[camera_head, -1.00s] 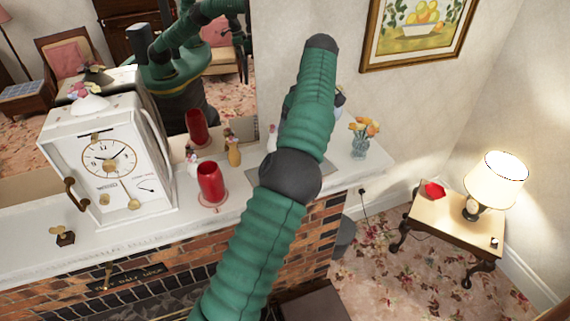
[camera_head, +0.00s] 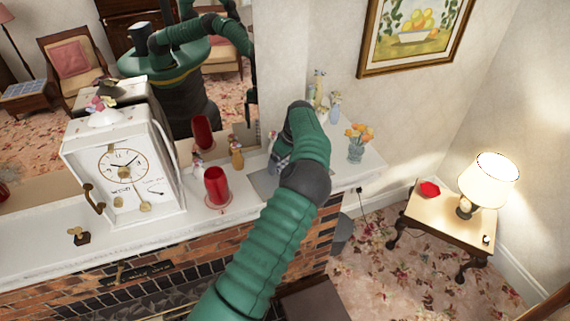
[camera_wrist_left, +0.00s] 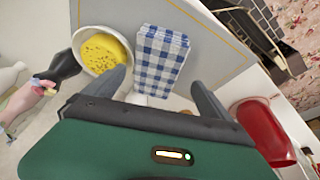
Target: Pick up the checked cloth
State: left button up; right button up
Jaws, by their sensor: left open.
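The blue-and-white checked cloth (camera_wrist_left: 162,60) lies folded on a grey mat (camera_wrist_left: 215,50) in the left wrist view. In the head view my left arm hides the cloth, and only part of the mat (camera_head: 262,184) shows on the mantel. My left gripper (camera_wrist_left: 158,80) is open and empty, with its two fingers on either side of the cloth's near end. It points down over the mantel in the head view (camera_head: 277,164). I cannot tell how high it is above the cloth. My right gripper is not in view.
A white bowl with a yellow sponge (camera_wrist_left: 103,52) sits beside the cloth, close to one finger. A red vase (camera_head: 217,187), figurines (camera_head: 236,155), a white clock (camera_head: 125,165) and a flower vase (camera_head: 357,148) stand on the mantel. A mirror is behind.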

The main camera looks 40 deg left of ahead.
pick_arm(q)
jog(key=shift+s+d+f, duration=0.45)
jog(key=shift+d+f, duration=0.15)
jog(key=shift+f, duration=0.2)
jog(key=shift+s, duration=0.1)
jog(key=c, duration=0.4)
jog(key=shift+w+a+f, duration=0.2)
jog(key=shift+w+a, duration=0.05)
jog(key=shift+w, duration=0.2)
jog(key=shift+w+a+f, duration=0.15)
jog(key=shift+w+a, duration=0.05)
jog(key=shift+w, duration=0.25)
jog(key=c, duration=0.7)
jog(key=shift+w, duration=0.1)
jog(key=shift+c, duration=1.1)
jog(key=shift+r, duration=0.2)
jog(key=shift+c, duration=0.6)
jog(key=shift+s+r, duration=0.15)
jog(key=shift+s, duration=0.2)
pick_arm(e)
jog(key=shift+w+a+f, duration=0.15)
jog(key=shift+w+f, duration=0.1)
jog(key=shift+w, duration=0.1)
